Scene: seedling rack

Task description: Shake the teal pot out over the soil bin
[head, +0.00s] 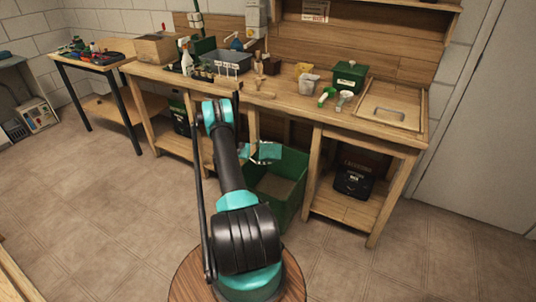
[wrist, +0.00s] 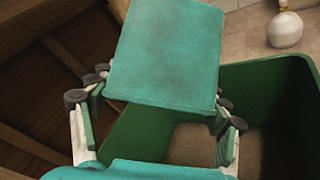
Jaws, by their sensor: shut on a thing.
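The teal pot (wrist: 165,55) is held between the fingers of my gripper (wrist: 155,108), with one finger on each side of it. A flat, slightly smudged teal face fills the upper middle of the wrist view; the pot's opening is hidden, so its contents cannot be told. The pot is small in the head view (head: 269,152), above the soil bin, and my gripper (head: 258,154) is partly hidden there. The soil bin (head: 291,210) is a deep green box on the floor with brown soil inside. Its wall (wrist: 280,80) and soil show below the pot in the wrist view.
The wooden bench (head: 310,108) stands behind the bin, with a grey tray (head: 231,63), a green lidded box (head: 350,76) and a spray bottle (head: 186,58) on top. A black container (head: 354,181) sits on its lower shelf. A white bottle (wrist: 285,28) stands beyond the bin.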

